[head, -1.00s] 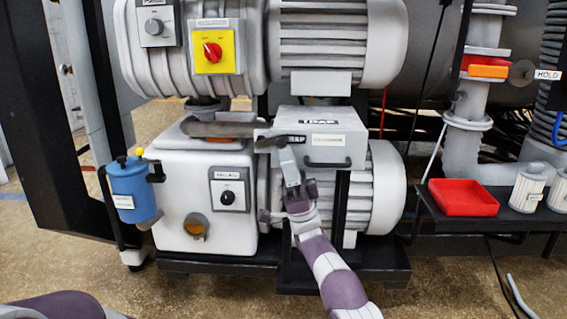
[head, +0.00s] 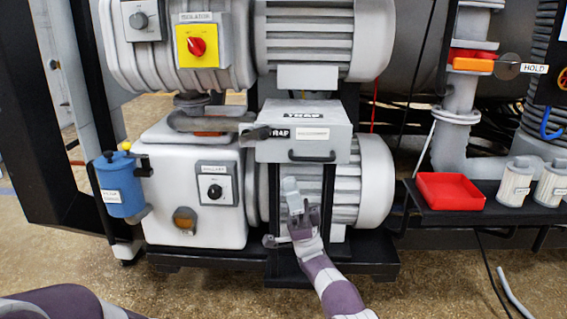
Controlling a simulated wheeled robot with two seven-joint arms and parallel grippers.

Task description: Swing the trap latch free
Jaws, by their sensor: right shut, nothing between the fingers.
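The trap (head: 325,146) is a grey box with a front handle and TRAP labels, mounted in front of the pump motor. A dark lever (head: 254,134), which looks like the trap latch, sticks out to the left at the box's left front corner. I cannot tell whether it is fastened. My right gripper (head: 290,184) is shut and empty, below the box and in front of the motor, apart from the lever. My left gripper is out of view.
A blue canister (head: 123,187) hangs at the left of the white pump housing (head: 170,165). A red tray (head: 451,192) and white filter cartridges (head: 515,182) stand on the black shelf at the right. A dark post stands close behind my right gripper.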

